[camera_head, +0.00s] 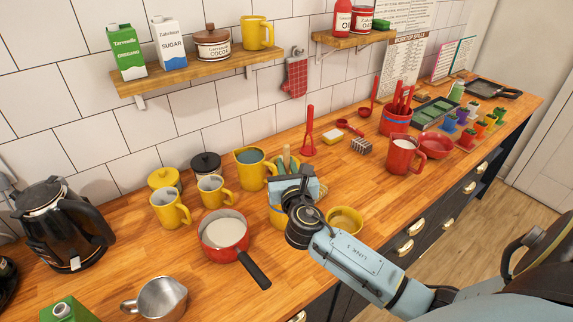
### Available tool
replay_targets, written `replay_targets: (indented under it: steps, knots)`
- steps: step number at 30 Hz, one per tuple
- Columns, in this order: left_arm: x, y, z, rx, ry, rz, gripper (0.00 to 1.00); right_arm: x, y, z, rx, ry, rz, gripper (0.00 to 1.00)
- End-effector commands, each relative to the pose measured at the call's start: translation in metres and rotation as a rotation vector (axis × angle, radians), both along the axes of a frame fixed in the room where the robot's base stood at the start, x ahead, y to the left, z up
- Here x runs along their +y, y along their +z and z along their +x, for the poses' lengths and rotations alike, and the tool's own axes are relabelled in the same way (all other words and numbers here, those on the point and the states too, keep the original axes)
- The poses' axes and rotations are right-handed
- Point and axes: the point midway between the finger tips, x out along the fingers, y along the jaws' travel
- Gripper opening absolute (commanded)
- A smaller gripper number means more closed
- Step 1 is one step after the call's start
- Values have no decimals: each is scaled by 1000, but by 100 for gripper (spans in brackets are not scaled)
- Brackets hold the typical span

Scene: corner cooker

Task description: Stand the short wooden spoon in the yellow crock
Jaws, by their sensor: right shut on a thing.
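The yellow crock (276,216) stands on the wooden counter, mostly hidden behind my right gripper. Slim upright handles (287,157), one greenish and some light wood-coloured, show above the gripper at the crock's mouth. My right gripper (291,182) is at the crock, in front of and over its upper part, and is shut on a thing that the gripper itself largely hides. I cannot pick out the short wooden spoon for certain, nor tell how far it is inside the crock. My left gripper is not in view.
A red saucepan (222,233) with a dark handle stands left of the crock. A yellow bowl (346,220) is close on the right, partly behind my arm. Yellow mugs (170,209) and a yellow jug (251,170) stand behind. A red jug (402,155) is farther right.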

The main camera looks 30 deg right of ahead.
Motion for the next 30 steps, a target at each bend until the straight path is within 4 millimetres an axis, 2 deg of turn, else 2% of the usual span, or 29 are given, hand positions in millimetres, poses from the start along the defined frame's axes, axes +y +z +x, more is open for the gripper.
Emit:
replay_targets:
  steps: [23, 24, 29, 30]
  knots:
    - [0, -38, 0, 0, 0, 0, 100, 0, -48, 0, 0, 1, -1, 0]
    - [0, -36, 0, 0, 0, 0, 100, 0, -47, 0, 0, 1, -1, 19]
    - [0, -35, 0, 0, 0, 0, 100, 0, -45, 0, 0, 1, -1, 40]
    - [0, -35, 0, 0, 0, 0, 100, 0, -45, 0, 0, 1, -1, 40]
